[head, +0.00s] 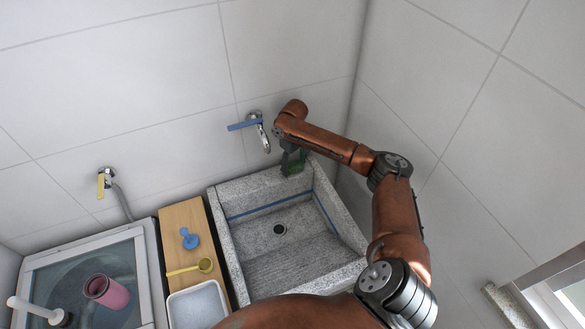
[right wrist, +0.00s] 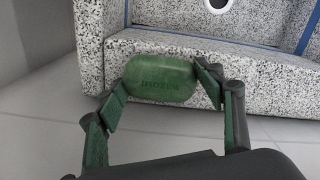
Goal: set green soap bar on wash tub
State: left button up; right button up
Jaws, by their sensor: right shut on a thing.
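The green soap bar (right wrist: 160,80) is between the fingers of my right gripper (right wrist: 165,86) in the right wrist view, lettered face toward the camera. The gripper is shut on it, one finger at each end. In the head view the right gripper (head: 293,163) is at the back right corner of the speckled grey stone wash tub (head: 229,262). The tub's rim also shows behind the soap in the right wrist view (right wrist: 262,70). Whether the soap touches the rim I cannot tell. In the head view the soap is mostly hidden by the gripper. My left gripper is not in view.
A blue-handled tap (head: 262,130) is on the wall left of my right gripper. A wooden board (head: 183,215) left of the tub bears a blue object (head: 189,239) and a yellow scoop (head: 204,265). A washing machine (head: 146,270) with a pink cup (head: 108,292) stands farther left. The tub's basin is empty.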

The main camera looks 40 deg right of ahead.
aim_at(294, 165)
jog(key=shift+r, duration=0.15)
jog(key=o, duration=1.2)
jog(key=shift+f, duration=0.2)
jog(key=shift+r, duration=0.45)
notch_tip(294, 165, up, 12)
jog(key=shift+f+p, duration=0.25)
jog(key=shift+p, duration=0.5)
